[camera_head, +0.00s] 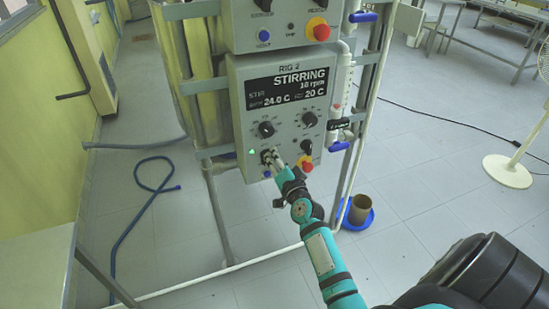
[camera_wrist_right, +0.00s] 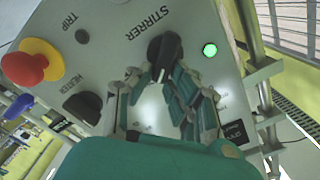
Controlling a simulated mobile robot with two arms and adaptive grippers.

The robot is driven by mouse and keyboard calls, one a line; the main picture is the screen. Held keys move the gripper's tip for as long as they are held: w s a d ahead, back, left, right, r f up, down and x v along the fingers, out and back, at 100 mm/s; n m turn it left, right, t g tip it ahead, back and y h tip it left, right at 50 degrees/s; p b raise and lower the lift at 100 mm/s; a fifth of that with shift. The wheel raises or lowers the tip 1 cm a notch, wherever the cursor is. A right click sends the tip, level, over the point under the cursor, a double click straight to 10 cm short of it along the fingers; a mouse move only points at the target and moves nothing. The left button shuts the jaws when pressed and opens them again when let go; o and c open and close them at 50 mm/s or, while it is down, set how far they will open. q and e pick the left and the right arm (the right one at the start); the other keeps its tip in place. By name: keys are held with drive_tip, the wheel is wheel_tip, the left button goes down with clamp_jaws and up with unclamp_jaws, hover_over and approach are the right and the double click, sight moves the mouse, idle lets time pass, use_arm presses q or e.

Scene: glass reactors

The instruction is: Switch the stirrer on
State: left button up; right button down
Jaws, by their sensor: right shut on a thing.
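The control panel labelled RIG 2 (camera_head: 285,100) stands in front of me, and its display (camera_head: 290,87) reads STIRRING with a low rpm figure. The black STIRRER knob (camera_wrist_right: 165,50) is at the top middle of the right wrist view, with a lit green lamp (camera_wrist_right: 210,50) beside it. The lamp also shows lit in the head view (camera_head: 252,152). My right gripper (camera_head: 270,158) is at the panel's lower left, and its fingers (camera_wrist_right: 157,76) are shut on the knob. In the head view the gripper largely hides the knob. My left gripper is not in view.
A HEATER knob (camera_wrist_right: 83,106) and a red-and-yellow TRIP button (camera_wrist_right: 28,64) are close to the gripper. Another panel (camera_head: 285,20) sits above. Pipes with blue valves (camera_head: 338,146) run along the right side. A blue hose (camera_head: 133,215) lies on the floor.

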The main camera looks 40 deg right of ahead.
drive_tip(key=shift+d+f+m, duration=0.1)
drive_tip(key=shift+f+m, duration=0.1)
drive_tip(key=shift+m, duration=0.7)
drive_tip(key=c, duration=1.3)
unclamp_jaws()
drive_tip(key=shift+o, duration=0.2)
drive_tip(key=v, duration=1.2)
